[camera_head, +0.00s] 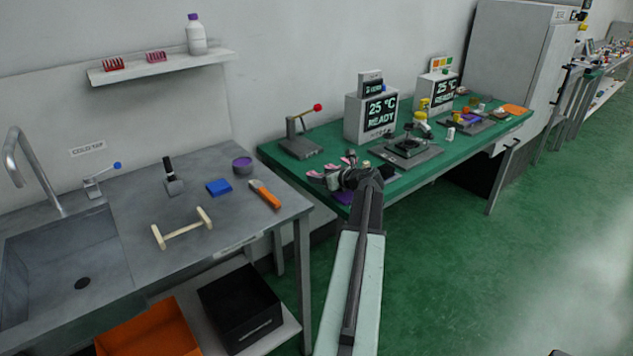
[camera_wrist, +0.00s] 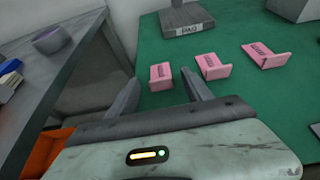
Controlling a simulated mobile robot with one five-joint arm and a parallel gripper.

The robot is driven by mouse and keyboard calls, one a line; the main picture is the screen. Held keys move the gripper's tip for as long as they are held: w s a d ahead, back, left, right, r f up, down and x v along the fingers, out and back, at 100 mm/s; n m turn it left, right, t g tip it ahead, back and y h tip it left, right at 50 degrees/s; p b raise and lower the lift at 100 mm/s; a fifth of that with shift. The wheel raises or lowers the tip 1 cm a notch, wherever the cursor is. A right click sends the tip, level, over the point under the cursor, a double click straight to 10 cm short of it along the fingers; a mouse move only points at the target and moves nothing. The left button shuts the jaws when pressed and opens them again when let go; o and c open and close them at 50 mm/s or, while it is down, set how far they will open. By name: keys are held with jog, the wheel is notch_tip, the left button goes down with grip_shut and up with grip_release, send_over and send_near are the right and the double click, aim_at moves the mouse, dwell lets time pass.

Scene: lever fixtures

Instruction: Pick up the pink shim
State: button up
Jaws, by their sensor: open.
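Three pink angled pieces with dark lettering lie in a row on the green bench top in the wrist view: a left one (camera_wrist: 161,78), a middle one (camera_wrist: 214,67) and a right one (camera_wrist: 266,55). The lettering is too small to read, so I cannot tell which is the shim. My gripper (camera_wrist: 160,77) is open, with its two fingers apart on either side of the left pink piece in the picture; contact is not visible. In the head view my gripper (camera_head: 352,178) is over the bench's near left corner and partly hides the pink pieces (camera_head: 316,174).
A grey lever fixture base (camera_wrist: 187,18) stands behind the pieces; its red-knobbed lever (camera_head: 301,124) shows in the head view. The green bench (camera_head: 275,150) also carries display boxes (camera_head: 371,116). A grey sink counter (camera_head: 135,205) stands left, across a gap.

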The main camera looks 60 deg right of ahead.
jog(key=shift+w, duration=0.1)
grip_shut()
notch_tip(320, 180, up, 10)
jog(key=p, duration=1)
jog(key=shift+d, duration=0.15)
